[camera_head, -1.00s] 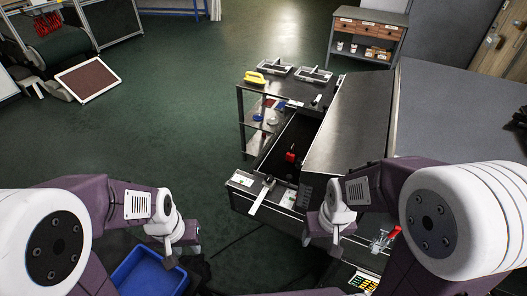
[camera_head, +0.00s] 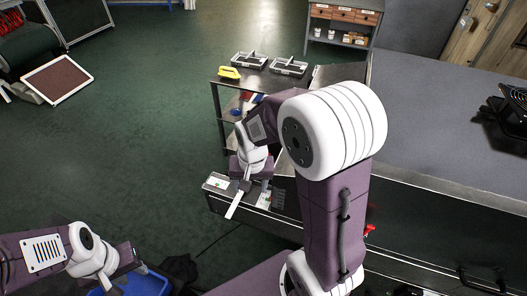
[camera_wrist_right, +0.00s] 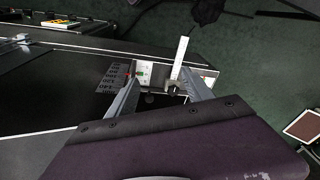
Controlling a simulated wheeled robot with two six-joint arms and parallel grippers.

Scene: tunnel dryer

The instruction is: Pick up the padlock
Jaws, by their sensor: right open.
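I cannot make out a padlock in either current view. A small red object, perhaps the padlock, showed earlier in the dark open drawer; my right arm now covers that spot in the head view. My right gripper (camera_head: 247,182) is over the drawer's front end, pointing down. In the right wrist view its two fingers (camera_wrist_right: 163,98) are apart, with nothing seen held between them. My left gripper (camera_head: 122,262) is at the lower left, away from the drawer; its fingers are too unclear to tell.
Behind stand a yellow item (camera_head: 229,73) and grey trays (camera_head: 288,66). A blue bin (camera_head: 150,284) is below my left gripper.

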